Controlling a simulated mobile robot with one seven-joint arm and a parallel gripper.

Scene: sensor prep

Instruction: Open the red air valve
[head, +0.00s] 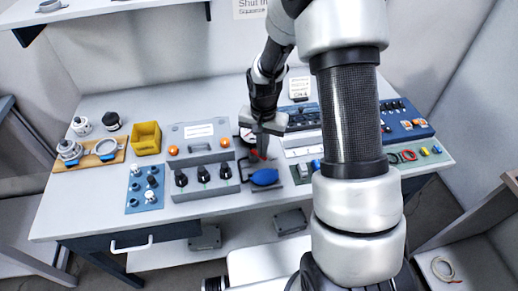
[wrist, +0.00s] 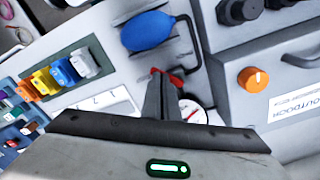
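The red air valve (wrist: 175,80) shows in the wrist view as a small red handle just past my fingertips, beside a round white gauge (wrist: 192,112). A blue squeeze bulb (wrist: 147,31) with a black tube lies near it; the bulb also shows in the head view (head: 265,177). My gripper (wrist: 160,82) points down at the valve, its two dark fingers close together with no clear gap. In the head view my gripper (head: 261,148) is over the middle of the bench and largely hides the valve and gauge. Whether the fingers touch the handle cannot be told.
On the bench (head: 100,205), a grey panel with black knobs (head: 203,181) and a grey box with orange knobs (head: 200,142) stand left of my gripper. A yellow bin (head: 147,139) is farther left. A board with colored connectors (head: 420,155) lies right. The front left corner is clear.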

